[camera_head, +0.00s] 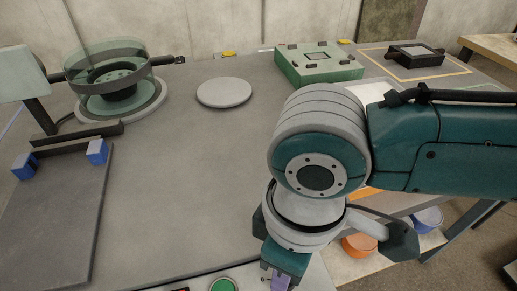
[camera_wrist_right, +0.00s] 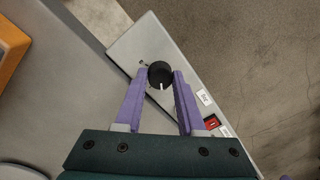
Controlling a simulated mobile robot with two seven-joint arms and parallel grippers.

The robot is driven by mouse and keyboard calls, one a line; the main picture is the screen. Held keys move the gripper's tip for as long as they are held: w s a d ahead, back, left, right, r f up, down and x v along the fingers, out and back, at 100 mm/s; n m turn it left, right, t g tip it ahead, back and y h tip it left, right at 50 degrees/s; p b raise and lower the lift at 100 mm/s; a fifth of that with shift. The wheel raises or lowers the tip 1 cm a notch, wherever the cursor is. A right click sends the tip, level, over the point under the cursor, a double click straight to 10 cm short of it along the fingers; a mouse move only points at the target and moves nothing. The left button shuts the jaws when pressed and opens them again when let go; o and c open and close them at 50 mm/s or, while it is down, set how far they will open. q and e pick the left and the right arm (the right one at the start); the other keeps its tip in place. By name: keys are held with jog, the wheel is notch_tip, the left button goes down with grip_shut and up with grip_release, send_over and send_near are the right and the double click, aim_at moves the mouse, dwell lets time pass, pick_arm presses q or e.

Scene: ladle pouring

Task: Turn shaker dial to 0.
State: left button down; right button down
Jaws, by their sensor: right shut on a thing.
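The shaker dial (camera_wrist_right: 160,72) is a round black knob with a white pointer mark, seen in the right wrist view on a grey control panel (camera_wrist_right: 140,43). The mark points toward the bottom of the picture, toward my gripper's palm. My right gripper (camera_wrist_right: 160,76) has its two purple fingers on either side of the knob, shut on it. In the head view my right gripper (camera_head: 278,281) reaches down at the bottom edge, and the dial is hidden there. My left gripper is not in view.
A red switch (camera_wrist_right: 212,122) and small white labels lie along the panel's right edge. In the head view, a clear-ringed round device (camera_head: 108,72), a grey disc (camera_head: 224,92) and a green box (camera_head: 316,66) stand on the table. A green button (camera_head: 223,286) shows at the bottom. The table's middle is clear.

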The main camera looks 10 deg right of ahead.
jog(key=shift+n+p, duration=0.35)
jog(key=shift+n, duration=0.45)
jog(key=c, duration=0.5)
grip_release()
jog(key=shift+r, duration=0.1)
jog(key=r+p, duration=0.1)
jog(key=r, duration=0.4)
jog(key=r+p, duration=0.1)
jog(key=r, duration=0.3)
jog(key=shift+w+d+r+p, duration=0.15)
jog(key=shift+w+r+p, duration=0.05)
jog(key=shift+r+p, duration=0.2)
